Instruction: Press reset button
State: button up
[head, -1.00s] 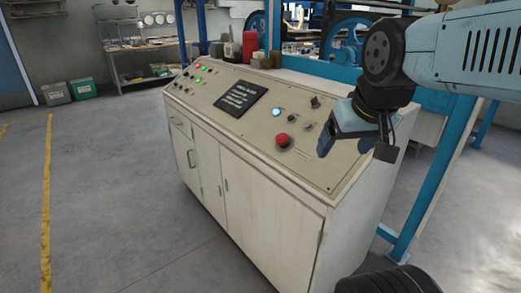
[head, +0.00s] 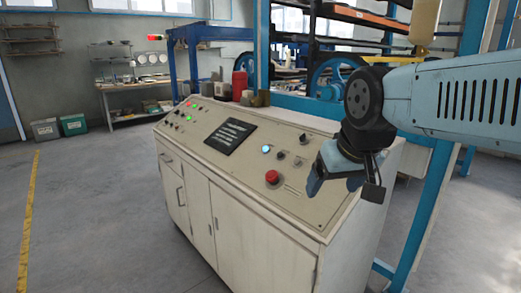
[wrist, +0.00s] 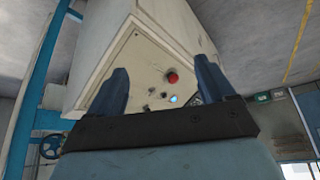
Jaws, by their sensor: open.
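The cream control console (head: 205,222) has a sloped top panel with several buttons and lamps. A lit blue button (head: 266,149) sits near the middle right of the panel, and a larger red mushroom button (head: 272,177) is just in front of it. I cannot read which one is labelled reset. My gripper (head: 316,182) is open and empty, above the panel's right end, to the right of both buttons. In the wrist view the blue button (wrist: 173,99) and red button (wrist: 172,77) show between the open fingers (wrist: 160,85), some distance beyond them.
Small dark knobs (head: 281,155) sit beside the blue button. A black text plate (head: 230,136) and more lamps (head: 190,104) lie further left. A blue frame (head: 432,205) stands behind and right of the console.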

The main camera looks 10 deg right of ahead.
grip_shut()
dwell(0.6)
dwell(0.9)
